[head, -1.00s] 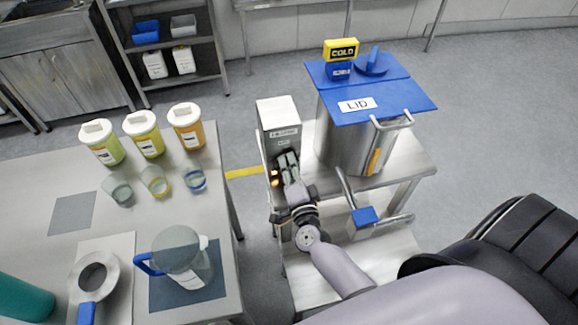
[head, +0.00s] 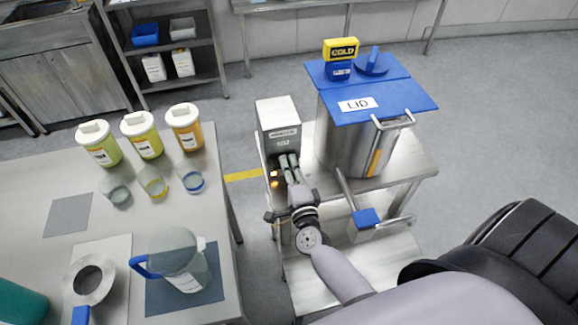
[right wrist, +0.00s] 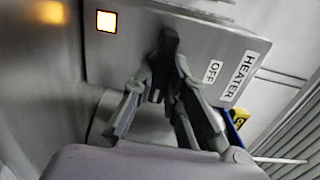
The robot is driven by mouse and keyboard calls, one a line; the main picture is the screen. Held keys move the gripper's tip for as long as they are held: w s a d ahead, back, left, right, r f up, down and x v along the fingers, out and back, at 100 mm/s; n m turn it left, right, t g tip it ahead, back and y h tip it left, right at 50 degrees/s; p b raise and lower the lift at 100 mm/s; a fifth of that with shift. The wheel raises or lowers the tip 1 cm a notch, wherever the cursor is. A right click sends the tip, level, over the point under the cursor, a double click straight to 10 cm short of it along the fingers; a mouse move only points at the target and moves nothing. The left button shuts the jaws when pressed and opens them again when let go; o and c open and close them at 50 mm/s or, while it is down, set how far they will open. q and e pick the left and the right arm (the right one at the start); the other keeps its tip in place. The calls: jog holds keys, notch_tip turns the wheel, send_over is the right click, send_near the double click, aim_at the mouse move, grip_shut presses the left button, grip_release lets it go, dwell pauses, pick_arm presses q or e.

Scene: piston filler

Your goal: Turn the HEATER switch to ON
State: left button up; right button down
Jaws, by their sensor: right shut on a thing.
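The grey heater box (head: 279,118) stands on the steel cart, left of the large pot. In the right wrist view its panel (right wrist: 202,42) carries a HEATER label (right wrist: 239,77) and an OFF label (right wrist: 212,72). No ON label shows. The dark switch handle (right wrist: 168,42) sticks out of the panel between my fingertips. My right gripper (head: 288,163) is at the front of the box and shut on the switch; it also shows in the right wrist view (right wrist: 166,75). The fingers partly hide the switch. My left gripper is out of view.
A lit lamp (right wrist: 106,21) is on the panel beside the switch. The pot (head: 352,145) with its blue lid (head: 405,95) stands right of the box. A table (head: 125,222) with jars, cups and a jug (head: 182,258) is at the left.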

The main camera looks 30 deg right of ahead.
jog(key=c, duration=1.6)
grip_release()
jog(key=shift+s, duration=0.1)
jog(key=shift+s+a+f, duration=0.1)
jog(key=shift+s, duration=0.2)
jog(key=v, duration=1.1)
jog(key=shift+s, duration=0.15)
